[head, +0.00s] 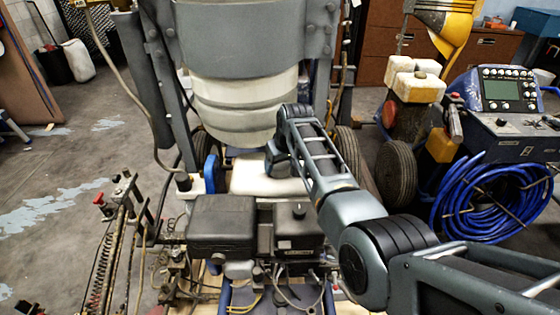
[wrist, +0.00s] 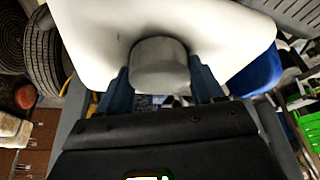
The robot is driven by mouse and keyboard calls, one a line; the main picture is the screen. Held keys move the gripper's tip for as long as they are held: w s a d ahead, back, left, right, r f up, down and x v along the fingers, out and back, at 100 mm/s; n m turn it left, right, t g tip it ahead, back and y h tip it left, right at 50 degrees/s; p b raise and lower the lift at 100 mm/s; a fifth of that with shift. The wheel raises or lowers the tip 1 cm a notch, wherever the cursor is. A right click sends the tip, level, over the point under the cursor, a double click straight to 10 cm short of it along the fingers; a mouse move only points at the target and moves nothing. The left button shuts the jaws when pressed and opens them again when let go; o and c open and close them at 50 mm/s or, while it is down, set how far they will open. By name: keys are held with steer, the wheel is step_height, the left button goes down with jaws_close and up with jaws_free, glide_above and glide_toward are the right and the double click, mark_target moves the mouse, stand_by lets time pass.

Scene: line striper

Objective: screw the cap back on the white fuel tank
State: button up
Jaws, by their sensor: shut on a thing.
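The white fuel tank (head: 250,178) sits behind the black engine in the head view, partly covered by my arm. In the wrist view the tank (wrist: 95,35) fills the upper part of the picture. The round grey cap (wrist: 160,63) shows against the tank's near side, between the two dark fingers of my gripper (wrist: 161,78). My gripper is shut on the cap. I cannot tell whether the cap's threads are engaged. In the head view my gripper (head: 279,160) reaches down over the right part of the tank, and the cap is hidden there.
The black engine (head: 222,218) stands just in front of the tank. A large pale hopper (head: 245,100) in a grey frame rises behind it. A wheel (head: 396,172) and a coiled blue hose (head: 490,205) are at the right. The floor at the left is mostly clear.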

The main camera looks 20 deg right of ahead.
steer(key=shift+w+d+r, duration=0.25)
steer(key=shift+d, duration=0.05)
steer(key=m+h, duration=0.1)
steer(key=m, duration=0.2)
steer(key=o, duration=1)
steer(key=shift+d+m, duration=0.1)
steer(key=shift+m, duration=0.2)
steer(key=shift+o, duration=1.4)
steer(key=shift+s+a+f, duration=0.1)
steer(key=shift+a+f, duration=0.1)
steer(key=shift+s+a, duration=0.1)
steer(key=p+v, duration=0.7)
steer(key=p, duration=0.2)
steer(key=shift+a, duration=0.15)
steer(key=shift+f, duration=0.1)
steer(key=shift+s, duration=0.1)
